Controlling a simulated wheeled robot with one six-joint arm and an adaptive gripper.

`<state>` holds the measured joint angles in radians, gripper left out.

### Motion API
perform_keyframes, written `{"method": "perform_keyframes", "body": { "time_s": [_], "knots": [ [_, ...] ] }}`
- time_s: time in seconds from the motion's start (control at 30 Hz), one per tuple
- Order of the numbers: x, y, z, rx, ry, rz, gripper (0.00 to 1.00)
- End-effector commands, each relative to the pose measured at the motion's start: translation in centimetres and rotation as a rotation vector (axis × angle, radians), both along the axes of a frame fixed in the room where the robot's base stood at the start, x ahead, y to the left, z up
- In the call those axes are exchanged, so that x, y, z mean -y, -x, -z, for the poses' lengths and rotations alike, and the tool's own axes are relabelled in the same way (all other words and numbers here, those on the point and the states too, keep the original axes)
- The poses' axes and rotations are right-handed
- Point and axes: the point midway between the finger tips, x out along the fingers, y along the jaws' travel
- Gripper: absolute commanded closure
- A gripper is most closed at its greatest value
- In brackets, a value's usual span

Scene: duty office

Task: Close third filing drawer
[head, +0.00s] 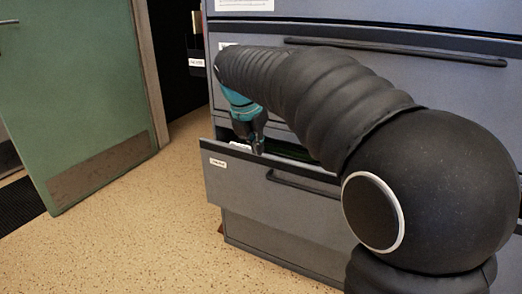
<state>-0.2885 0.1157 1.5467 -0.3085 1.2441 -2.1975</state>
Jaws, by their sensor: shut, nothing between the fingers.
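A grey filing cabinet (240,232) fills the right side of the head view. One of its lower drawers (234,181) stands pulled out, with a dark bar handle (300,186) and a small white label on its front. A strip of the drawer's inside shows behind its front. My gripper (257,150) is shut and points down at the drawer's top front edge, left of the handle. I cannot tell whether it touches the edge. My arm hides much of the cabinet and the drawer's right part.
A higher drawer with a long dark handle (395,50) looks shut. A green door (75,80) stands at the left, with a dark mat (18,203) beside it. The speckled floor (150,230) in front of the cabinet is clear.

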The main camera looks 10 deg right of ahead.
Motion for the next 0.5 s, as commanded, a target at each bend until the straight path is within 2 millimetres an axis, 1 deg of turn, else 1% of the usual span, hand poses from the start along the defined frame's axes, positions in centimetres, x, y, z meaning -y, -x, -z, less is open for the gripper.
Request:
{"method": "perform_keyframes", "body": {
  "time_s": [0.03, 0.4, 0.47, 0.5],
  "knots": [
    [0.3, -0.2, 1.1, -0.004, 0.001, 0.002, 1.00],
    [1.7, -2.3, 7.5, -0.003, 0.000, 0.004, 1.00],
    [1.9, -2.6, 8.4, -0.003, 0.000, 0.004, 1.00],
    [2.4, -3.4, 8.0, 0.000, -0.001, 0.005, 1.00]
  ]
}}
